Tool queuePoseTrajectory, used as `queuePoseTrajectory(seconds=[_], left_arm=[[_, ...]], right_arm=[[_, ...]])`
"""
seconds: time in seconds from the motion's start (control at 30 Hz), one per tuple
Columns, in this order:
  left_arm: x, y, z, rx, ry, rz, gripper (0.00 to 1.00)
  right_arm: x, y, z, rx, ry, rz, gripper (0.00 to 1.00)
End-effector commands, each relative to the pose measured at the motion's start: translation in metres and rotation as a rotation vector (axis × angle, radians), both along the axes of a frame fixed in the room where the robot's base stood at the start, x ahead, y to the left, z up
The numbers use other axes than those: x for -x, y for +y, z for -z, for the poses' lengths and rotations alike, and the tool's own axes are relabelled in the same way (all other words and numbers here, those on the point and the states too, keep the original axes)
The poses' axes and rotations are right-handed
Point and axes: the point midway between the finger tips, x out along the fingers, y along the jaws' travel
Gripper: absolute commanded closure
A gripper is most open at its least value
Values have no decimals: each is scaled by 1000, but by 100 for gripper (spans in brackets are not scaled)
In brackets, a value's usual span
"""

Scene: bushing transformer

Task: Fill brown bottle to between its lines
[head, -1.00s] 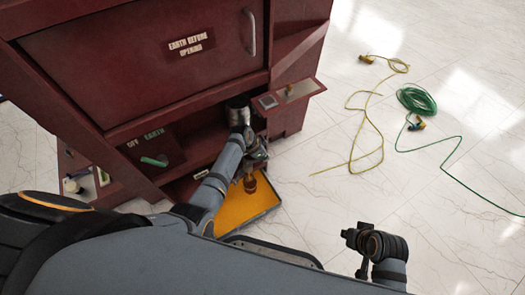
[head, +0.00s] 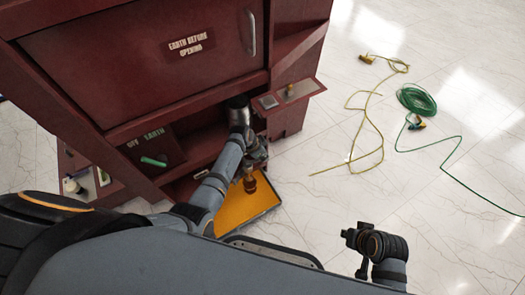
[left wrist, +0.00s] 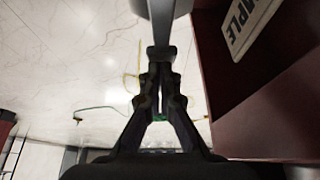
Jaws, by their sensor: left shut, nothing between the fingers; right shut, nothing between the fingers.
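The brown bottle (head: 250,185) stands on an orange tray (head: 232,211) on the floor, below the dark red cabinet. Its lines and liquid level are too small to tell. My left gripper (head: 259,158) is above and close to the bottle, near the cabinet's open lower bay. In the left wrist view, my left gripper (left wrist: 160,52) is shut, its tips together at the lower end of a grey bar (left wrist: 162,30). I cannot tell if they touch it. A label ending in "MPLE" (left wrist: 247,22) is on the right. My right gripper (head: 352,237) is shut, over the floor at right.
The cabinet (head: 135,65) has a small shelf (head: 290,95) at its right. An earth switch panel (head: 150,153) and a side compartment (head: 88,180) are at left. Yellow (head: 380,130) and green cables (head: 417,100) lie on the floor at right.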

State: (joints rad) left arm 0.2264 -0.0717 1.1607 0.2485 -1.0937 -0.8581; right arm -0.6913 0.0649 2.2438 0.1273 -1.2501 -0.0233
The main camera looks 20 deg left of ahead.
Motion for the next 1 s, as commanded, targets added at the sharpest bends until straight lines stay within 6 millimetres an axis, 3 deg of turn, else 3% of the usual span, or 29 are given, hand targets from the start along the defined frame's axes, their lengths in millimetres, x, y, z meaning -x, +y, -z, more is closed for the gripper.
queuePoseTrajectory(seconds=[0.6,0.77,1.0], left_arm=[[2,2,-2,-1,3,0,100],[9,9,-25,-3,0,-1,100],[24,25,-76,-2,-2,0,100]], right_arm=[[1,0,1,-1,3,0,100],[1,0,0,-1,2,1,100],[0,0,0,0,1,0,100]])
